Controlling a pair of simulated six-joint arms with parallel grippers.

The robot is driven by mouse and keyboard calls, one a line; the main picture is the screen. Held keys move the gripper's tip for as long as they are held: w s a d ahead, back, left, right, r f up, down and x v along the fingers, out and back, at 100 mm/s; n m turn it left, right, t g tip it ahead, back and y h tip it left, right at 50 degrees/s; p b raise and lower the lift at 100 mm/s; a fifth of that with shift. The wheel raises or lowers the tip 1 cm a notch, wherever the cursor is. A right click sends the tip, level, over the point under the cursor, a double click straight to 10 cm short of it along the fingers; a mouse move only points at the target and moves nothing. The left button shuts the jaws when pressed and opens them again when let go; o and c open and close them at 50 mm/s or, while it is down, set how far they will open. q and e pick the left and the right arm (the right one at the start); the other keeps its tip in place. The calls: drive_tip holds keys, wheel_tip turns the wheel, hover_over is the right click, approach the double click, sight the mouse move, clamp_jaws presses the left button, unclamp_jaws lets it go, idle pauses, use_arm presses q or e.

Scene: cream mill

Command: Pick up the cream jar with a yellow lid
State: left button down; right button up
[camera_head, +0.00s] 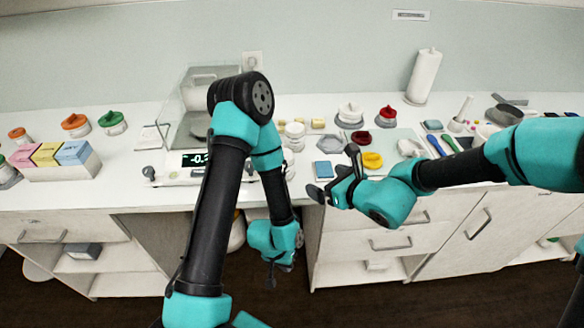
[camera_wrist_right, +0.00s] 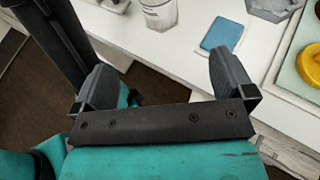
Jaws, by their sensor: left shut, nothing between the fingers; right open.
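A yellow lid (camera_head: 372,160) lies on the pale tray right of centre; the right wrist view also shows the yellow lid (camera_wrist_right: 309,65) at its right edge. I cannot tell whether a jar is under it. My right gripper (camera_head: 335,172) is open and empty, left of the yellow lid by the counter's front edge. In the right wrist view, its fingers (camera_wrist_right: 165,75) are wide apart with nothing between them.
A blue square (camera_head: 323,170) lies near the right gripper. A red lid (camera_head: 361,137) and red-lidded jar (camera_head: 387,117) stand behind the yellow lid. A white jar (camera_head: 295,135) and the scale (camera_head: 185,176) are left. A paper roll (camera_head: 424,75) stands at the back.

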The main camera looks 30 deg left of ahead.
sight(291, 168)
drive_tip(key=shift+a, duration=0.15)
drive_tip(key=x, duration=1.2)
drive_tip(key=shift+a, duration=0.1)
drive_tip(key=shift+x, duration=2.55)
drive_tip(key=shift+s, duration=0.1)
drive_tip(key=shift+c, duration=0.3)
drive_tip(key=c, duration=0.9)
drive_tip(key=shift+c, duration=0.2)
